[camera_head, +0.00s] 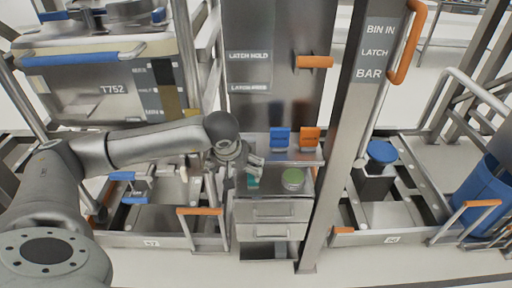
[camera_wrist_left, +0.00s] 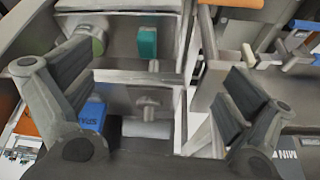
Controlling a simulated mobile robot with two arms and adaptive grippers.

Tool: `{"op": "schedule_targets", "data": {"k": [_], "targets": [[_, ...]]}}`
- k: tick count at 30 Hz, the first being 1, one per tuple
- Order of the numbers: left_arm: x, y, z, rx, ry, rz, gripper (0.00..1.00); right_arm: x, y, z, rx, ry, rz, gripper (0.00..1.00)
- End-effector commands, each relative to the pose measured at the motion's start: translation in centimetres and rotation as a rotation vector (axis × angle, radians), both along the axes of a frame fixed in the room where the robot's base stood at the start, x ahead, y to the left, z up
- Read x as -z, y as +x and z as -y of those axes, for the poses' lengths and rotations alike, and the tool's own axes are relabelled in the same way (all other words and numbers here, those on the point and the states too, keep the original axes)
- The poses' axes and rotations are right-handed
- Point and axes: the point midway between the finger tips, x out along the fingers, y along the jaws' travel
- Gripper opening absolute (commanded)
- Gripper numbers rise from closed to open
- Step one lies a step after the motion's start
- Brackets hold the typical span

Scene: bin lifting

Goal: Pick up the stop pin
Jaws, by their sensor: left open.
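No part is readably marked as the stop pin, so I cannot tell for sure which one it is. A small teal piece (camera_head: 253,182) and a round green-topped piece (camera_head: 292,179) are on top of the grey drawer cabinet (camera_head: 271,212) in the head view. In the left wrist view the teal piece (camera_wrist_left: 147,42) stands upright, beyond the fingers. The green piece (camera_wrist_left: 98,42) is partly hidden by the left-hand finger. My left gripper (camera_head: 254,166) is above the cabinet top beside the teal piece. Its fingers (camera_wrist_left: 155,105) are wide apart with nothing held. My right gripper is not in view.
A grey bin (camera_head: 110,85) marked T752 is at left. A blue bin (camera_head: 480,195) is at far right.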

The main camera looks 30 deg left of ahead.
Motion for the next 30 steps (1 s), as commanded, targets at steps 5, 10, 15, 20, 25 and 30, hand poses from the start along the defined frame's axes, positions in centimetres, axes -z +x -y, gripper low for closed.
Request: {"op": "schedule_targets", "data": {"k": [5, 10, 15, 20, 25, 30], "targets": [[-0.1, 2.5, -0.8, -0.004, -0.006, -0.001, 1.00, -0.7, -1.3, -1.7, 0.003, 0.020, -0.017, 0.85], [-0.1, 4.8, -1.6, -0.005, -0.008, 0.001, 1.00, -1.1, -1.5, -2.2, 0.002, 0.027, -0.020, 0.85], [0.0, 5.9, -2.0, -0.004, -0.007, -0.001, 1.00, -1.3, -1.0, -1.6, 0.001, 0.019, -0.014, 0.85], [0.0, 6.5, -2.2, -0.004, -0.009, 0.000, 1.00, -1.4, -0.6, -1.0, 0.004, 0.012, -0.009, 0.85], [-0.1, 8.3, -2.9, -0.006, -0.009, 0.000, 1.00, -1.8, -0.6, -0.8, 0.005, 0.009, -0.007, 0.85], [0.0, 10.2, -3.6, -0.006, -0.009, -0.001, 1.00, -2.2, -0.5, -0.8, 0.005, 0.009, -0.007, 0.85]]}}
